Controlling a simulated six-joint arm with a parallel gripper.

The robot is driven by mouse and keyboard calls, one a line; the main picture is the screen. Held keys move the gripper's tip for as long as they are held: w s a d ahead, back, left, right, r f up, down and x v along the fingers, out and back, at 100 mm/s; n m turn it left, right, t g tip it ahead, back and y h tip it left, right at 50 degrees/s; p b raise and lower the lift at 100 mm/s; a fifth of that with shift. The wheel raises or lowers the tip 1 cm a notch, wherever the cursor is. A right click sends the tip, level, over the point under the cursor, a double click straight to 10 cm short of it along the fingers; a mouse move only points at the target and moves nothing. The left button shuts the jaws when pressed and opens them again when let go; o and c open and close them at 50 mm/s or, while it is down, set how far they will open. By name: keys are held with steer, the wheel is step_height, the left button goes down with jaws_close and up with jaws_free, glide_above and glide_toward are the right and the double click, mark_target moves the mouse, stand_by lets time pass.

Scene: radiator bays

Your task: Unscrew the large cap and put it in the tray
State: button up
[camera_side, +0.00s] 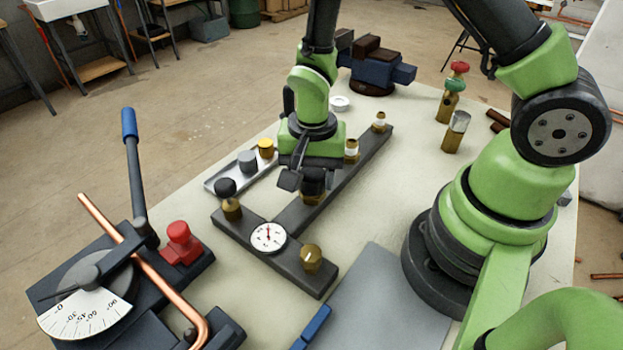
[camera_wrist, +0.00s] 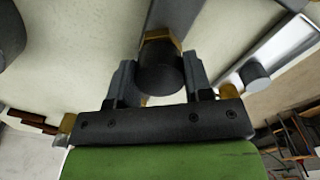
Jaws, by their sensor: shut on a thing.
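My gripper (camera_side: 305,181) is shut on a dark round cap (camera_wrist: 161,72), one finger on each side of it in the wrist view. A brass fitting (camera_wrist: 157,36) shows right behind this cap; I cannot tell how far the cap is screwed on. In the side view the held cap (camera_side: 313,184) is mostly hidden under my gripper, above the dark manifold bar (camera_side: 285,214). Another black cap (camera_side: 225,188) sits on a brass fitting at the bar's left end. The light tray (camera_side: 212,185) lies left of my gripper and holds a grey cap (camera_side: 247,160) and a yellow one (camera_side: 266,148).
A pressure gauge (camera_side: 268,237) and a brass fitting (camera_side: 310,258) stand on the near bar. Fittings with white bands (camera_side: 352,150) stand farther along. A pipe bender (camera_side: 100,290) fills the lower left. A blue vice (camera_side: 376,72) is at the back. Part of the tray is free.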

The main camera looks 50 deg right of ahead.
steer(key=n, duration=0.6)
steer(key=shift+n, duration=0.3)
steer(key=n, duration=0.7)
steer(key=o, duration=0.9)
steer(key=shift+c, duration=0.2)
